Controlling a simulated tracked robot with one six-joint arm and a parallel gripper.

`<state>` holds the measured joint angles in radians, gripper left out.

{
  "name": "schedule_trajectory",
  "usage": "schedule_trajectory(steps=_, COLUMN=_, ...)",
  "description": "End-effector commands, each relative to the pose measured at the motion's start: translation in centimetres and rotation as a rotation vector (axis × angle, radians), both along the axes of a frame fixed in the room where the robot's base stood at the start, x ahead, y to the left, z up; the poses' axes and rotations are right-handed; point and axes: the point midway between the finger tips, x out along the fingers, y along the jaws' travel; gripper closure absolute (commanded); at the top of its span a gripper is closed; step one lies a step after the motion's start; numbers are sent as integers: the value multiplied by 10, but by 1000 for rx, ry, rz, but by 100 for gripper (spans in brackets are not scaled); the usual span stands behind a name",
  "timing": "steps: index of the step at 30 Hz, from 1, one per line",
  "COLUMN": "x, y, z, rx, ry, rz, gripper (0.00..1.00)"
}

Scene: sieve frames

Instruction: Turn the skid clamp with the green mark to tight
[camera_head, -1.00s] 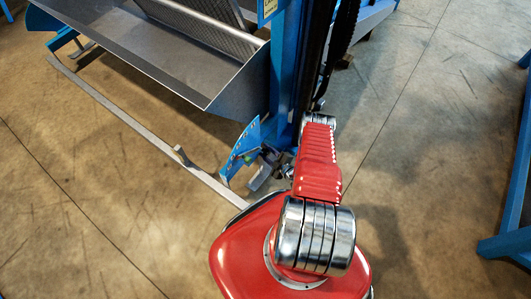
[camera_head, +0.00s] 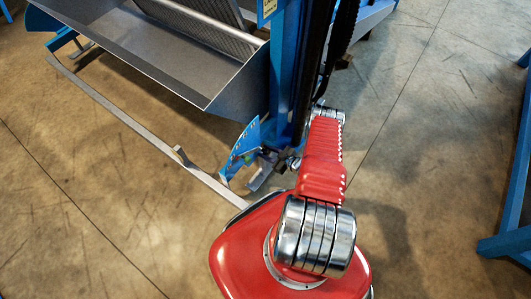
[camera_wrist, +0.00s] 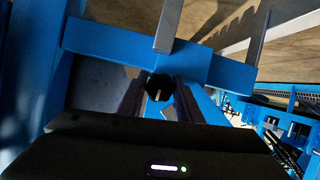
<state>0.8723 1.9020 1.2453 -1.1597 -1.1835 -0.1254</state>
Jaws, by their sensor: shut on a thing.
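A black clamp knob (camera_wrist: 158,88) with a pale pointer line sits in front of a blue beam (camera_wrist: 110,42) in the wrist view. The line stands nearly upright in that picture. My gripper (camera_wrist: 160,98) is shut on the knob, with one dark finger on each side. I cannot make out a green mark beside the knob in the wrist view. In the head view a blue curved plate (camera_head: 240,147) with a row of small holes stands at the foot of the blue post, with a small green spot near it.
A grey metal trough (camera_head: 190,65) stands at the upper left. A blue post (camera_head: 286,70) rises close beside my arm. A long grey rail (camera_head: 125,118) runs low over the floor. A blue frame (camera_head: 515,200) stands at the right, with bare floor before it.

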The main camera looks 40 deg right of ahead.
Motion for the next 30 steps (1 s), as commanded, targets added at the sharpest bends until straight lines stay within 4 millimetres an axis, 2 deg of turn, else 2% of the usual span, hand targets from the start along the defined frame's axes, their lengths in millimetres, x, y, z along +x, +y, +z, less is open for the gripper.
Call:
schedule_trajectory(steps=18, x=-3, y=1, z=-4, rx=447, ry=164, rz=-3, gripper=90)
schedule_trajectory(steps=30, x=-3, y=2, z=-4, rx=639, ry=229, rz=-3, gripper=90)
